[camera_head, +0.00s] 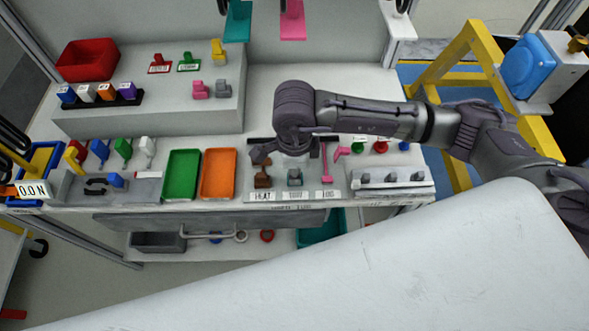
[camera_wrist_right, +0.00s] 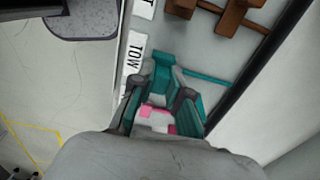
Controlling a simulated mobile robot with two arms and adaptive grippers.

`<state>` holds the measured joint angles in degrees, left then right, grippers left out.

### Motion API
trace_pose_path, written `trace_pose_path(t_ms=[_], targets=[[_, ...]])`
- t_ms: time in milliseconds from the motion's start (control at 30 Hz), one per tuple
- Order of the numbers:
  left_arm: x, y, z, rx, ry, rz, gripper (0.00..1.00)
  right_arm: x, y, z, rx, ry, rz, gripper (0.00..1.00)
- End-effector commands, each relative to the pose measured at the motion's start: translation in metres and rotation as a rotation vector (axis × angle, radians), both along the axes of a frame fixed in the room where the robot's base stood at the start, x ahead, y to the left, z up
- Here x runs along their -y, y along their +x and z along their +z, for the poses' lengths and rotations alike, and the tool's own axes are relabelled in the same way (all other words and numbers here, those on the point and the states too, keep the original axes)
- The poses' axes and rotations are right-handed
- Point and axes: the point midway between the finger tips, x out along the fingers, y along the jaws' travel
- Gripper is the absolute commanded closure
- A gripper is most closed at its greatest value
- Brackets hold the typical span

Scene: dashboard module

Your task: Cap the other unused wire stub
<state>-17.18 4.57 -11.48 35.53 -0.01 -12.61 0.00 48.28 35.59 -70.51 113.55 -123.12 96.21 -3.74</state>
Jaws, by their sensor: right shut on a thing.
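My right gripper (camera_head: 294,158) reaches down over the labelled tool row at the front of the bench. In the right wrist view, its fingers (camera_wrist_right: 162,88) are closed around a teal tool (camera_wrist_right: 162,66), which also shows below the gripper in the head view (camera_head: 294,178). A small pink piece (camera_wrist_right: 157,112) shows between the fingers; I cannot tell what it belongs to. A brown tool (camera_head: 263,178) stands left of the teal one, and a pink tool (camera_head: 325,165) stands right. I cannot make out a wire stub or a cap for certain. My left gripper is out of view.
Green (camera_head: 182,174) and orange (camera_head: 219,174) trays lie left of the tools. A grey block with several knobs (camera_head: 391,188) lies right. Coloured parts stand on a raised shelf (camera_head: 150,122) behind, with a red bin (camera_head: 88,60). A yellow frame (camera_head: 480,50) stands right.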

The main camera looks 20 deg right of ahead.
Motion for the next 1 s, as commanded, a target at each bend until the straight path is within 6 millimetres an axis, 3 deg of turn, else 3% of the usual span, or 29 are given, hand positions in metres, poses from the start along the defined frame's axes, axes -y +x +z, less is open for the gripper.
trace_pose_path(t_ms=[167, 200, 367, 733, 1000], targets=[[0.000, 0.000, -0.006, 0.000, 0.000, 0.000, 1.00, 0.000, 0.000, -0.006, 0.000, 0.000, 0.000, 0.98], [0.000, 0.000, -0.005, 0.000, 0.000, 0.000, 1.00, 0.000, 0.000, -0.004, 0.000, 0.000, 0.000, 0.80], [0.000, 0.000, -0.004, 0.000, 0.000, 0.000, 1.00, 0.000, 0.000, -0.004, 0.000, 0.000, 0.000, 0.55], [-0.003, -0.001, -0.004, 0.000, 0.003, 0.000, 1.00, 0.000, 0.001, 0.002, 0.002, 0.001, 0.000, 0.55], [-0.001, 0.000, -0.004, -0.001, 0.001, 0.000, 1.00, 0.000, 0.001, 0.052, 0.006, 0.002, 0.001, 0.55]])
